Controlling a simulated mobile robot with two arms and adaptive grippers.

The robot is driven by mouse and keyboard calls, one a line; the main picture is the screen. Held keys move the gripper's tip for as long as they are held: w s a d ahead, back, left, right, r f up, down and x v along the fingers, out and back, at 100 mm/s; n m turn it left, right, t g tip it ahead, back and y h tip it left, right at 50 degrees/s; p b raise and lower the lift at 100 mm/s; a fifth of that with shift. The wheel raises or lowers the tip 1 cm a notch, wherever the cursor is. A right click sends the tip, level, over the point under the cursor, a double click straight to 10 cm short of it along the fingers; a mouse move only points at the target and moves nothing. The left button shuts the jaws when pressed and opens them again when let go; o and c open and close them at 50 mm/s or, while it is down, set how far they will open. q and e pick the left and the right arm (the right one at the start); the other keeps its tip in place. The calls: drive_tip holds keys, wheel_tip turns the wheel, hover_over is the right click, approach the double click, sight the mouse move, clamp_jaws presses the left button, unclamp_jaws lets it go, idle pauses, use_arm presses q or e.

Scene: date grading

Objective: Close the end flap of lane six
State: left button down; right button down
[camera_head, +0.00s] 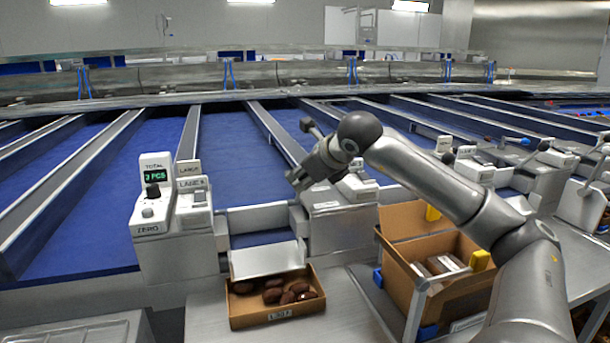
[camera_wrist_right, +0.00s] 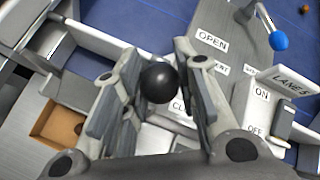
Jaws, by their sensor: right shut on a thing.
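In the head view the lane six station has a sign (camera_head: 193,184) and a counter reading 2 or 3 PCS (camera_head: 155,176). The pale end flap (camera_head: 265,260) slopes down at the lane mouth, above a shallow box of dates (camera_head: 276,318). My right gripper (camera_head: 300,183) is over the housing (camera_head: 340,228) to the right of that mouth. In the right wrist view it is shut on a black ball knob (camera_wrist_right: 158,82), between the two fingers (camera_wrist_right: 155,92). The OPEN label (camera_wrist_right: 212,41) is plain; the CLOSE label is partly hidden. The knob's stem is hidden. My left gripper is not in view.
A cardboard carton (camera_head: 400,262) stands right of the date box, under my right arm. In the wrist view a lane five sign (camera_wrist_right: 289,83) and a blue-knobbed lever (camera_wrist_right: 280,40) lie close to the right. Blue lane belts (camera_head: 225,150) run behind.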

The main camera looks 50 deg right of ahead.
drive_tip(key=shift+s+a+f, duration=0.1)
drive_tip(key=shift+a+f, duration=0.05)
idle(0.3)
drive_tip(key=c, duration=1.1)
unclamp_jaws()
drive_tip(key=shift+s+r, duration=0.2)
drive_tip(key=shift+r, duration=0.05)
drive_tip(key=v, duration=1.1)
drive_tip(key=shift+s+a, duration=0.15)
drive_tip(key=shift+s, duration=0.05)
drive_tip(key=shift+r, duration=0.15)
